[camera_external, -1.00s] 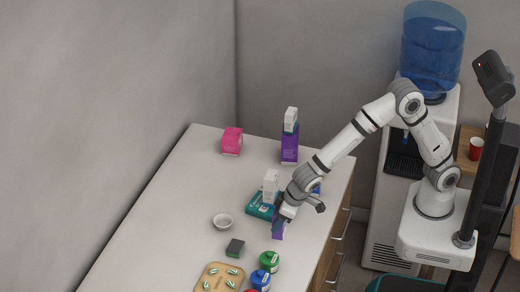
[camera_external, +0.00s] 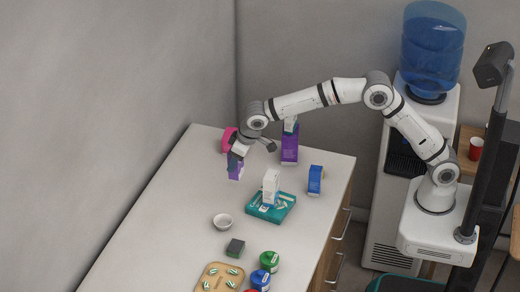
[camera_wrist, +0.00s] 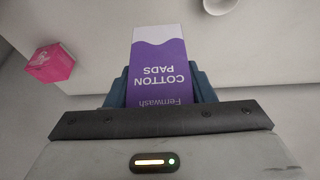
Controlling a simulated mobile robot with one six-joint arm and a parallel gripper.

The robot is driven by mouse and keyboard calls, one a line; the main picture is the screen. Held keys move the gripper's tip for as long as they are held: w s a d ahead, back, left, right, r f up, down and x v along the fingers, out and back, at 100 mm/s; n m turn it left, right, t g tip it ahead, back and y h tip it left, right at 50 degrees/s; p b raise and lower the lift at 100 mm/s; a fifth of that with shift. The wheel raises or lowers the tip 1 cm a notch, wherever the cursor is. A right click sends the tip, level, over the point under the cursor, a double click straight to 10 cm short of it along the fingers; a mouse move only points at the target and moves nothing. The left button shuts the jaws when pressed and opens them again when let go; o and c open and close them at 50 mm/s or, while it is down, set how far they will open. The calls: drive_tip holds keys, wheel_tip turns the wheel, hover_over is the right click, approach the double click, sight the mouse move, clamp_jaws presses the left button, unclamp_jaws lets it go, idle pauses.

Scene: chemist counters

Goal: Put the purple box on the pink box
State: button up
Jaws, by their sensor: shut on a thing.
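My gripper (camera_external: 235,162) is shut on a purple and white box (camera_wrist: 158,70) labelled "Cotton Pads". The held box also shows below my gripper in the external view (camera_external: 235,172), over the far left part of the counter. The pink box (camera_external: 228,138) stands behind my gripper near the far left end and is partly hidden by it. The pink box shows at the left in the wrist view (camera_wrist: 53,64), apart from the held box. I cannot tell how high the held box is above the counter.
A taller purple box (camera_external: 289,145) with a white box on top stands to the right. A blue box (camera_external: 315,180), a teal box (camera_external: 283,204) carrying a white box (camera_external: 270,186), and a white bowl (camera_external: 222,221) stand nearer. Jars and a tray (camera_external: 210,285) are at the front.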

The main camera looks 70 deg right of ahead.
drive_tip(key=w+d+r+p, duration=0.1)
drive_tip(key=w+d, duration=0.3)
drive_tip(key=d, duration=0.5)
drive_tip(key=w+d+r+p, duration=0.1)
drive_tip(key=w+d, duration=0.3)
drive_tip(key=d, duration=0.6)
drive_tip(key=w+d+r+p, duration=0.1)
drive_tip(key=w+d+r, duration=0.1)
drive_tip(key=w+d, duration=0.5)
drive_tip(key=shift+s+d+f+p, duration=0.35)
drive_tip(key=shift+d+f, duration=0.15)
drive_tip(key=shift+f, duration=1.25)
drive_tip(key=shift+s+d+f+p, duration=0.4)
drive_tip(key=shift+d+f, duration=0.15)
drive_tip(key=shift+f, duration=1.15)
drive_tip(key=shift+s+d+f+p, duration=0.35)
drive_tip(key=shift+d+f, duration=0.15)
drive_tip(key=shift+f, duration=1.25)
drive_tip(key=shift+f, duration=0.2)
drive_tip(key=o, duration=1)
drive_tip(key=shift+o, duration=0.2)
drive_tip(key=shift+r, duration=0.15)
